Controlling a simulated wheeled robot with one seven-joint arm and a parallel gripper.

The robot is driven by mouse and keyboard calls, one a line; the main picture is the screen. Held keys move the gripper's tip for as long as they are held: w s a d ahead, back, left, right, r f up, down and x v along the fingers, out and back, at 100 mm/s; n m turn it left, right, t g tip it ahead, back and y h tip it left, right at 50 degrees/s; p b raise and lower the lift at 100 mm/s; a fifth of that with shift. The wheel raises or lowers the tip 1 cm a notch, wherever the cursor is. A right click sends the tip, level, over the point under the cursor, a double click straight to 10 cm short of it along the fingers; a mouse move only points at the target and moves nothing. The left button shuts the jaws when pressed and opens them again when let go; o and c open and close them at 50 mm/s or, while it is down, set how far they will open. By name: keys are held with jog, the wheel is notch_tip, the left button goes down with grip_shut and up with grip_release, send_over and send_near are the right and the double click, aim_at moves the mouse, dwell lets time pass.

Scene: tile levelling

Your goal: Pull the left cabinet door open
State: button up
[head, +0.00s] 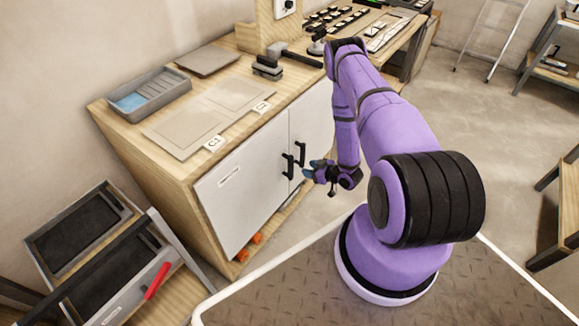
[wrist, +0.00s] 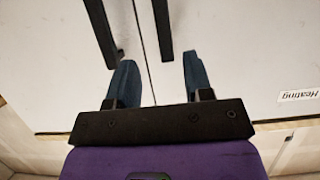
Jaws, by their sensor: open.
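The left cabinet door (head: 240,190) is a pale panel with a small label and looks shut. Its black bar handle (head: 288,166) stands by the seam, beside the right door's handle (head: 300,154). My gripper (head: 309,169) is open and empty, just in front of the handles. The wrist view is turned over, so the left door (wrist: 235,50) with its "Heating" label lies on the right. There the left door's handle (wrist: 163,28) ends between my blue fingertips (wrist: 158,59). The right door's handle (wrist: 100,30) ends near the other finger's outer side. I cannot tell the depth gap.
The wooden cabinet top (head: 115,125) bears a grey tray (head: 150,95), flat tiles and a black tool. Grey trays and a red-handled tool (head: 157,281) lie at the lower left. Orange objects (head: 243,255) sit beneath the cabinet. Open floor lies to the right.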

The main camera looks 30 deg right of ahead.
aim_at(293, 166)
jog(key=x, duration=1)
jog(key=shift+w+a+f, duration=0.1)
jog(key=shift+a+f, duration=0.1)
jog(key=shift+f, duration=0.15)
jog(key=shift+c, duration=0.2)
grip_shut()
